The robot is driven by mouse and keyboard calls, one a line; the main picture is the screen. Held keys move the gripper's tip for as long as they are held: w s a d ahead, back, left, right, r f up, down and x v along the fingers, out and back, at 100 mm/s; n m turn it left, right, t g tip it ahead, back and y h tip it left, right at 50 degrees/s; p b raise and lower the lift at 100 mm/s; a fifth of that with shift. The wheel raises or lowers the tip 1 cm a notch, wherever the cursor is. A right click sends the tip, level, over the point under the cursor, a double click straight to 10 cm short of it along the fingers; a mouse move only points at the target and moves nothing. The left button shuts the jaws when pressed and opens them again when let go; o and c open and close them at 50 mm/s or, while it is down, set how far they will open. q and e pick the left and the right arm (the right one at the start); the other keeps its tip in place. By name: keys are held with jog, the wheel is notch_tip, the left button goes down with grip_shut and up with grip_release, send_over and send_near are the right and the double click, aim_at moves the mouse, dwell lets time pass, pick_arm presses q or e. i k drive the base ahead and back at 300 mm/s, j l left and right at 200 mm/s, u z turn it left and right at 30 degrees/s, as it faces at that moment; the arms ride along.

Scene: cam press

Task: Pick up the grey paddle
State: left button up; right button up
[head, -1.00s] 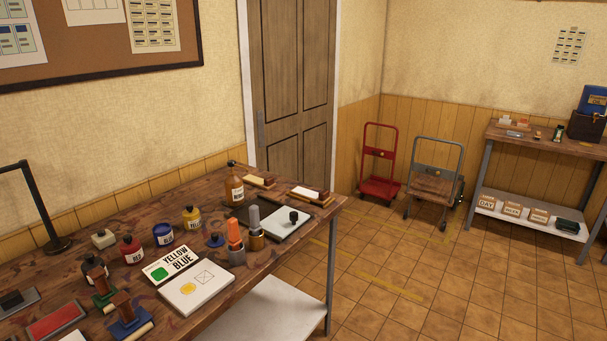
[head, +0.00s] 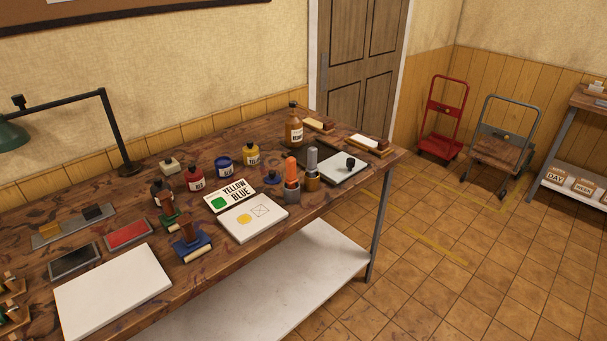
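The grey paddle (head: 312,160) stands upright in a small brown-gold holder (head: 312,182) on the wooden workbench (head: 225,265), right of the middle. An orange paddle (head: 291,172) stands upright just left of it in a grey holder (head: 292,195). The lower end of the grey paddle is hidden in its holder. Neither of my grippers shows in the head view.
A white slab with a black knob (head: 345,168) lies right of the paddles. A lamp (head: 115,130) rises at the back left. Floor in front of the bench is clear.

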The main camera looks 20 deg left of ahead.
aim_at(312, 168)
jog(key=i+l+u, duration=0.2)
jog(key=i+l, duration=0.15)
jog(key=i+l+u, duration=0.2)
jog(key=i+l, duration=0.15)
jog(key=l, duration=0.25)
